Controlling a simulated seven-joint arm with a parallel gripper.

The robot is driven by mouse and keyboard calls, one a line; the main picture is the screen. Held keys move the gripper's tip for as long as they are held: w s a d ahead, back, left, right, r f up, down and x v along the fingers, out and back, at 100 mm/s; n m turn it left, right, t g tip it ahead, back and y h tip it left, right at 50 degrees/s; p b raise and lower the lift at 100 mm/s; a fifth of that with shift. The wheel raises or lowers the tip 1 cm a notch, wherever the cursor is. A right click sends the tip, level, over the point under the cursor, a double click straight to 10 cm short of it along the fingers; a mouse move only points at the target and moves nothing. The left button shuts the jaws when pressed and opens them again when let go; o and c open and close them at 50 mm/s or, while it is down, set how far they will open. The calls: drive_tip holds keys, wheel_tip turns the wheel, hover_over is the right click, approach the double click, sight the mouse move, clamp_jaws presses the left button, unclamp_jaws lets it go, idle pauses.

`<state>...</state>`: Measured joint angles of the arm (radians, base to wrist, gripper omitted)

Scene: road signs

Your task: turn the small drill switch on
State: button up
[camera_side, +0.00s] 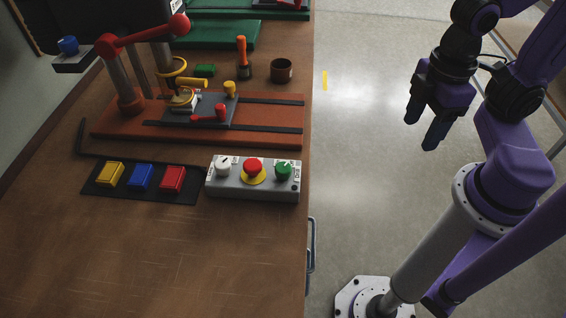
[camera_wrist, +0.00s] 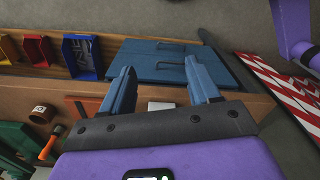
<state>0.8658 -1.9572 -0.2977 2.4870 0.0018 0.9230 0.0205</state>
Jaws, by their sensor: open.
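A grey control box (camera_side: 240,190) lies near the right edge of the wooden bench in the side view. On its top are a white knob (camera_side: 223,166) with small markings, a red button (camera_side: 253,166) on a yellow disc, and a green knob (camera_side: 283,170). The labels are too small to read, so I cannot tell which one is the small drill switch. My gripper (camera_side: 420,130) hangs above the floor, right of the bench and well apart from the box. Its blue fingers also show in the wrist view (camera_wrist: 164,80), open and empty. The box does not show clearly there.
A drill press with a red arm (camera_side: 145,36) stands on an orange base (camera_side: 115,125) behind the box. A dark plate with yellow, blue (camera_side: 141,176) and red blocks lies left of it. A brown cup (camera_side: 281,70) stands further back. The front bench top is clear.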

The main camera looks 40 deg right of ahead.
drive_tip(key=w+a+r+m, duration=0.4)
drive_tip(key=w+a+m, duration=0.2)
drive_tip(key=w+a, duration=0.35)
drive_tip(key=m, duration=0.6)
approach(284, 167)
drive_tip(key=f, duration=0.8)
drive_tip(key=shift+w+a+f, duration=0.1)
drive_tip(key=shift+a+f, duration=0.1)
drive_tip(key=shift+f, duration=0.15)
drive_tip(key=c, duration=1)
